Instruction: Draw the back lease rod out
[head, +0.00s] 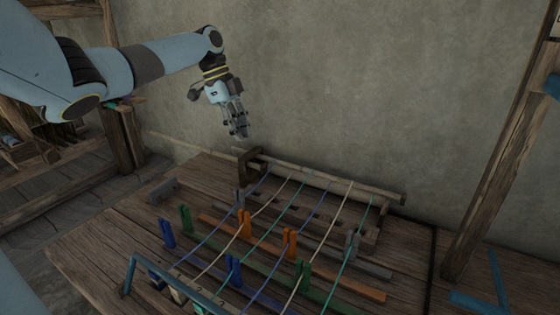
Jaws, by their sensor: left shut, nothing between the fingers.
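My left gripper (240,133) hangs shut and empty, fingers pointing down, above the back left corner of the loom. It looks apart from everything below. A pale round rod (330,181) lies across the back of the loom, by a dark wooden end block (250,165). In front of it a grey bar (372,268), an orange bar (350,285) and a green bar (325,297) run crosswise under coloured warp threads (330,220). I cannot tell for certain which one is the back lease rod. My right gripper is not in view.
Upright orange pegs (291,243), with blue, green and grey ones, stand among the threads. A blue metal frame (165,272) stands at the front left. A wooden post (500,160) rises at the right. The plain wall is behind; the air around my left gripper is clear.

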